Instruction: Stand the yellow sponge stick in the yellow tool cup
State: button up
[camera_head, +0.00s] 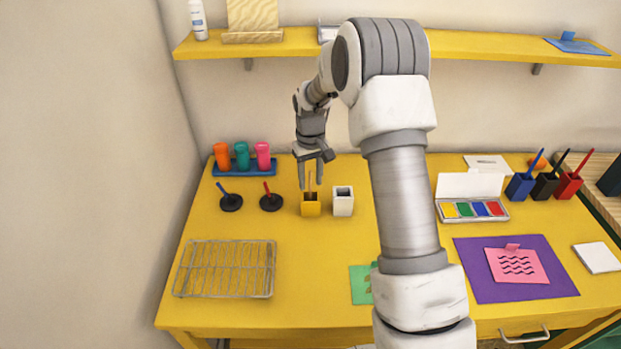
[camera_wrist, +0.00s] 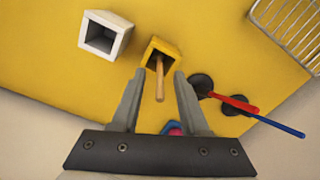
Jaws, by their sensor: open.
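The yellow tool cup (camera_head: 311,206) stands on the yellow table, left of the picture's middle. The sponge stick (camera_head: 309,181) stands in it, its tan handle sticking up out of the opening; its lower end is hidden inside the cup. In the wrist view the handle (camera_wrist: 159,88) comes out of the square cup opening, seen beside the cup's yellow rim (camera_wrist: 177,52). My gripper (camera_head: 312,178) is above the cup, pointing down. In the wrist view its two fingers (camera_wrist: 160,75) are spread, one on each side of the handle, with gaps between.
A white cup (camera_head: 343,202) stands close to the right of the yellow cup. Two dark round holders (camera_head: 231,203) with a blue and a red stick are to the left. A blue tray (camera_head: 244,169) of bottles is behind them. A wire rack (camera_head: 226,268) lies in front.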

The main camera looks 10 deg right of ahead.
notch_tip(320, 180, up, 18)
jog(key=p, duration=0.2)
jog(key=shift+f, duration=0.25)
dwell(0.6)
jog(key=s+r+m+t+p, duration=0.1)
jog(key=s+r+t, duration=0.2)
jog(key=s+r, duration=1.15)
jog(key=s+f+m+t+p, duration=0.1)
jog(key=s+f+t, duration=0.1)
jog(key=s, duration=1.5)
jog(key=shift+s+f+t, duration=0.3)
jog(key=shift+s+f, duration=0.1)
jog(key=shift+f, duration=0.2)
